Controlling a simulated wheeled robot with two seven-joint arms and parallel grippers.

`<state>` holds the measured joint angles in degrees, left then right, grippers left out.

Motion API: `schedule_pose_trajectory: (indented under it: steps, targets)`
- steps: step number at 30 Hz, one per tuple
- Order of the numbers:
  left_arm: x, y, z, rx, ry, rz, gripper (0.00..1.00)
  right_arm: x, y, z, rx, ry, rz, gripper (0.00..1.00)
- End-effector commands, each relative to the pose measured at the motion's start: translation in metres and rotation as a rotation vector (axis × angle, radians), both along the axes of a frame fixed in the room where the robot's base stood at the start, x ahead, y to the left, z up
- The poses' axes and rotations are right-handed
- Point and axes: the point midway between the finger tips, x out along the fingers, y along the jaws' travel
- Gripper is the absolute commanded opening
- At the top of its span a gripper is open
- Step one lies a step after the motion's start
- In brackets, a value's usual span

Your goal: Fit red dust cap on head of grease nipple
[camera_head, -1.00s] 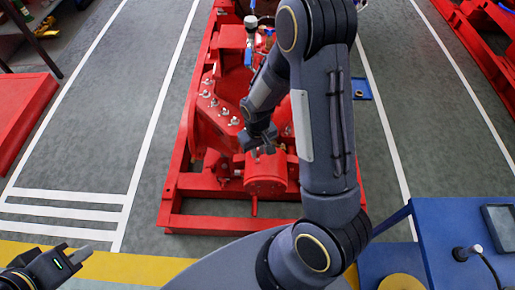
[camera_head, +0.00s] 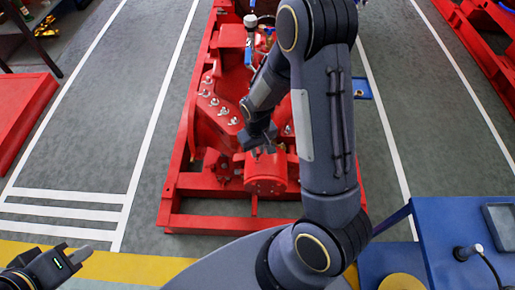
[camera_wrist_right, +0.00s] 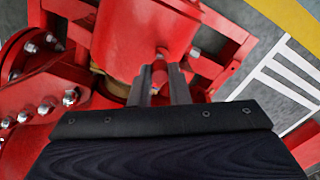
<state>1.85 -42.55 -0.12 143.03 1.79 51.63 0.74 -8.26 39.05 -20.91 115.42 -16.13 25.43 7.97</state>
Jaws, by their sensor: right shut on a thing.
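My right gripper (camera_wrist_right: 159,70) is shut on a small red piece, the dust cap (camera_wrist_right: 158,76), which shows between its two grey fingers in the right wrist view. Just beyond the fingertips is a small red rounded stub (camera_wrist_right: 162,53) near the red cylinder; I cannot tell whether the cap touches it. The grease nipple cannot be made out clearly. In the head view my right gripper (camera_head: 262,150) is just above the red cylinder (camera_head: 266,172) at the pumpset's near end. My left gripper (camera_head: 77,254) is at the lower left, away from the pumpset; its finger opening is unclear.
The red pumpset frame (camera_head: 210,222) surrounds the cylinder. A red flange with several bolts (camera_wrist_right: 45,106) is close to the left of the right gripper. A blue table (camera_head: 440,235) stands at the lower right. Grey floor (camera_head: 110,140) is clear at left.

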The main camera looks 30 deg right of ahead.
Motion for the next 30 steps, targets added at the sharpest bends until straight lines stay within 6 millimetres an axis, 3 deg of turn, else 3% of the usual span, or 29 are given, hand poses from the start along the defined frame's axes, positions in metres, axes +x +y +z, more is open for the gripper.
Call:
schedule_pose_trajectory:
  steps: [30]
  targets:
    - [0.000, 0.000, -0.013, 0.000, 0.000, 0.000, 0.00, 0.000, 0.000, -0.013, 0.000, 0.000, 0.000, 0.00]
